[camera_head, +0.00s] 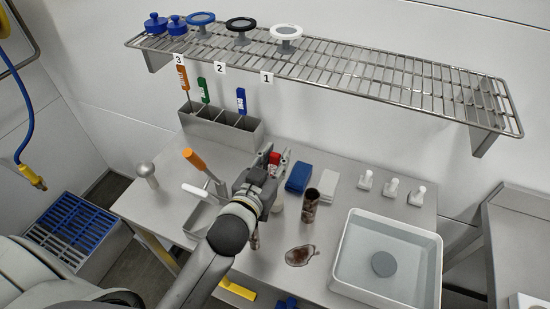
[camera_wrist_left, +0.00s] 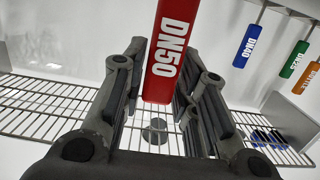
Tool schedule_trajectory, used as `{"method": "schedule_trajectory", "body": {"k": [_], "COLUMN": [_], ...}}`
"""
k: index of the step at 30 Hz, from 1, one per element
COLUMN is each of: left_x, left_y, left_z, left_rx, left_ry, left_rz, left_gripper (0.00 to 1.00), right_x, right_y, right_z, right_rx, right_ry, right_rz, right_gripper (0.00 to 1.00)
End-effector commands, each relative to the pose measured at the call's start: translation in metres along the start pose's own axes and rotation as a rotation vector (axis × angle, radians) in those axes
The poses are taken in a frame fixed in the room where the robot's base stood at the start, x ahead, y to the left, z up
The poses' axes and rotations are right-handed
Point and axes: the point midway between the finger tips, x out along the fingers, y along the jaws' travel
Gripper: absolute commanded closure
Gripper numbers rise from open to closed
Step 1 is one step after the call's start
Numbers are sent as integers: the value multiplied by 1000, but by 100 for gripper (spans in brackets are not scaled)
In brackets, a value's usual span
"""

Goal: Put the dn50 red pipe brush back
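The red dn50 pipe brush (camera_wrist_left: 166,60) stands close in the left wrist view, its DN50 label towards the camera. My left gripper (camera_wrist_left: 162,65) has a finger tight on each side of its red handle. In the head view my left gripper (camera_head: 272,172) is above the table, and a bit of the red handle (camera_head: 274,159) shows between the fingers. The lower brush is mostly hidden by the gripper. The metal brush holder (camera_head: 222,126) stands at the back left of the table with orange (camera_head: 183,77), green (camera_head: 203,90) and blue (camera_head: 241,101) brushes. Its right end looks empty. My right gripper is not seen.
A wire shelf (camera_head: 370,75) with blue caps and round-topped parts hangs above. An orange-handled tool (camera_head: 194,159) is left.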

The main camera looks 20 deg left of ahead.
Motion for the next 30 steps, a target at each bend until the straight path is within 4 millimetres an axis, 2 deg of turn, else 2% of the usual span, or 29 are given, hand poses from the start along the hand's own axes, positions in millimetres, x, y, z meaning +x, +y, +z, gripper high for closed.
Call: {"method": "schedule_trajectory", "body": {"k": [3,14,20,30], "left_x": [0,-1,-25,-81], "left_y": [0,0,0,0], "left_z": [0,-6,0,0], "left_rx": [0,1,-2,-1], "left_ry": [0,1,-2,-4], "left_rz": [0,0,0,0], "left_gripper": [57,57,57,57], "right_x": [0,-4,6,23], "right_y": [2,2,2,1], "right_z": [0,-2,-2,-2], "right_rx": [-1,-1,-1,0], "right_ry": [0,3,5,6], "right_rz": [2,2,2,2], "right_gripper": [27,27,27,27]}}
